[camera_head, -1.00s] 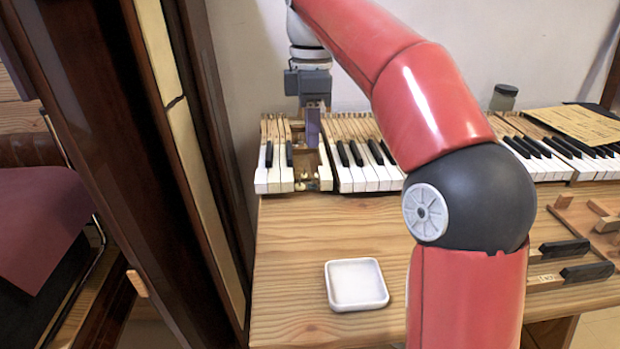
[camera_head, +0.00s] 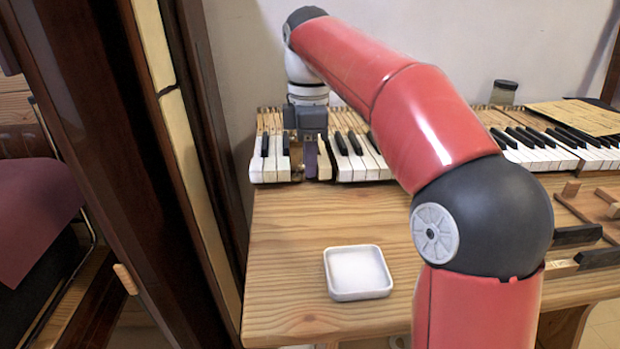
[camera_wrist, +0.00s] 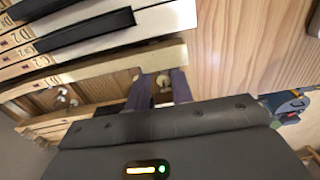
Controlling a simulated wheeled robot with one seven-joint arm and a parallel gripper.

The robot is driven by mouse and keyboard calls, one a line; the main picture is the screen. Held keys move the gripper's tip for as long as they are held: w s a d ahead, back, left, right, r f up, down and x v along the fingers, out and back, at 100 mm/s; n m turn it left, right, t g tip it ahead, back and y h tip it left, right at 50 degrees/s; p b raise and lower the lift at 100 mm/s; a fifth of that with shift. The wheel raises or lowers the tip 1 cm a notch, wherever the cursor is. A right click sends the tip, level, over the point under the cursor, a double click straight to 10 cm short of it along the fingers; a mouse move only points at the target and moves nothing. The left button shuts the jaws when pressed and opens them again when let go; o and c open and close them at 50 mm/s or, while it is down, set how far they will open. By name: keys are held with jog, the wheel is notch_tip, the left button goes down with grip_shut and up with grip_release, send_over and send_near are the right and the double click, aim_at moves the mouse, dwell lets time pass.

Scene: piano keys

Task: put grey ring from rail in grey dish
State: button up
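The dish (camera_head: 358,270) is a shallow, pale, square one with rounded corners. It stands empty on the wooden bench in the head view. My gripper (camera_head: 309,166) points down at the gap in the keyboard, left of the arm. In the wrist view my gripper (camera_wrist: 161,90) has its two fingers apart, one on each side of a small pale round piece (camera_wrist: 163,83) at the rail. I cannot tell whether this piece is the grey ring or a pin. No grey ring shows clearly; the gripper body hides much of the rail.
White and black keys (camera_head: 356,158) flank the gap closely, and a loose-looking key end lies beside the fingers. The wooden bench (camera_head: 290,240) is clear around the dish.

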jog(key=shift+f+b, duration=0.45)
jog(key=shift+f, duration=0.35)
dwell(0.7)
jog(key=shift+c, duration=1.2)
jog(key=shift+r+p, duration=1.55)
jog(key=shift+p, duration=0.4)
jog(key=shift+r+p, duration=1.05)
jog(key=shift+r, duration=1.9)
jog(key=shift+s, duration=0.1)
